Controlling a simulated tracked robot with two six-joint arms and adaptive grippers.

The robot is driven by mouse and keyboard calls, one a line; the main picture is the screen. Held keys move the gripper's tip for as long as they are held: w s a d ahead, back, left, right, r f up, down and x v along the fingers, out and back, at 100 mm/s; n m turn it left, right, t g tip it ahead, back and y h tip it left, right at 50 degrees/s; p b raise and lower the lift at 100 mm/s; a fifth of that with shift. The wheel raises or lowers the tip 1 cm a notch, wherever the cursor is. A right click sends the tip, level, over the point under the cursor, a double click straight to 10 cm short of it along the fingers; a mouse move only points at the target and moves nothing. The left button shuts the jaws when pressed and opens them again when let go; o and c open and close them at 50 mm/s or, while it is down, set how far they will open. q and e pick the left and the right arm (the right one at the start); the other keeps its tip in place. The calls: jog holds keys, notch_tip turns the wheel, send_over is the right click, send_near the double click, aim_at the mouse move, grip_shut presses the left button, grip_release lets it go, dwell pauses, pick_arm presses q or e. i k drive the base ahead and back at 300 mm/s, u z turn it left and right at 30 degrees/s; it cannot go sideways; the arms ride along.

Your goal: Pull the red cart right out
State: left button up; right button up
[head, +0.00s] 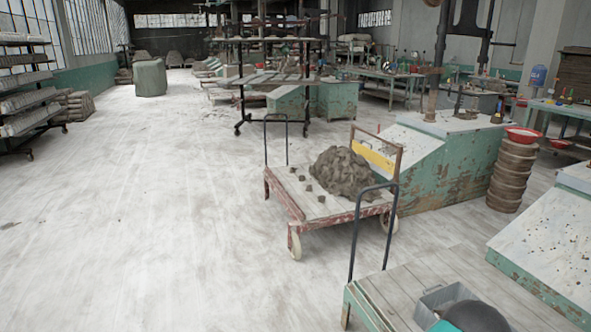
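The red cart (343,217) stands in the middle right of the head view. It has a worn red frame, a plank deck and pale wheels. A heap of grey-brown clay (345,173) sits on its deck, with a few small lumps beside it. A brown bar handle (400,165) rises at its right end. A dark hoop handle (276,118) rises by its far left corner; I cannot tell if it belongs to this cart. Neither of my grippers shows.
A green cart (385,295) with a dark hoop handle (374,187) stands close in front, carrying a grey bin. A green sloped bench (445,165) and a stack of brown rings (512,175) stand close on the right. The pale floor (140,200) left of the red cart is open.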

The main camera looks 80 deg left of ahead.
aim_at(339, 174)
jog(key=z, duration=1.7)
jog(key=i, duration=0.1)
jog(key=u, duration=3.1)
jog(key=i, duration=0.25)
jog(key=u, duration=2.3)
jog(key=i, duration=5.65)
jog(key=u, duration=0.05)
